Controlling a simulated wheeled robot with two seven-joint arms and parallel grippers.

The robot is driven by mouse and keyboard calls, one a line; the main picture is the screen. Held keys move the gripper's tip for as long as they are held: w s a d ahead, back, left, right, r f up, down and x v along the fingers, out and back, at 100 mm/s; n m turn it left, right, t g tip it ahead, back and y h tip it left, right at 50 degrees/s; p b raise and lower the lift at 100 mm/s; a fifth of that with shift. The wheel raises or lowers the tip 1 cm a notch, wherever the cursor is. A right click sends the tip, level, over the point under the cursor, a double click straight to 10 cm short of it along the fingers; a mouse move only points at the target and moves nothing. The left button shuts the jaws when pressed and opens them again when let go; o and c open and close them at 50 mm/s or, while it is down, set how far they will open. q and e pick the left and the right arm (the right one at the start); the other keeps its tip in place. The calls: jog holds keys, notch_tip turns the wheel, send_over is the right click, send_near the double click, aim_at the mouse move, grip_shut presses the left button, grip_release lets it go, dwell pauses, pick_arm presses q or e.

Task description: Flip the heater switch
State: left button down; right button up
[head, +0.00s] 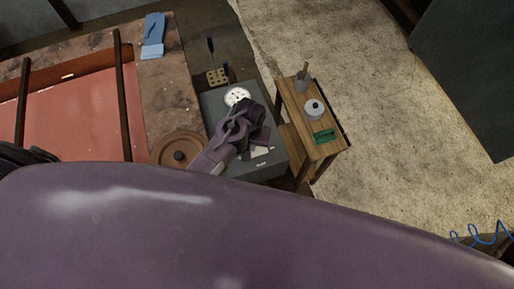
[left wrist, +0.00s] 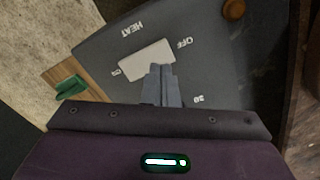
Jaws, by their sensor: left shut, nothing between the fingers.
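The heater box (head: 216,104) is a dark grey unit standing between the workbench and a small wooden table. Its switch (left wrist: 146,60) is a pale rocker plate in the left wrist view, with "HEAT" printed above it, "OFF" at its right end and "ON" at its left end. Part of the switch also shows in the head view (head: 262,152). My left gripper (left wrist: 160,70) is shut and empty, with its fingertips over the lower edge of the switch, toward the OFF end. I cannot tell whether they touch it. My right gripper is not in view.
A white dial (head: 237,96) sits on the heater box. The workbench (head: 165,90) at left carries a blue glove (head: 153,36) and a round brown lid (head: 180,149). Open floor lies to the right.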

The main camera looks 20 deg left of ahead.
pick_arm(q)
jog(key=shift+r, duration=1.85)
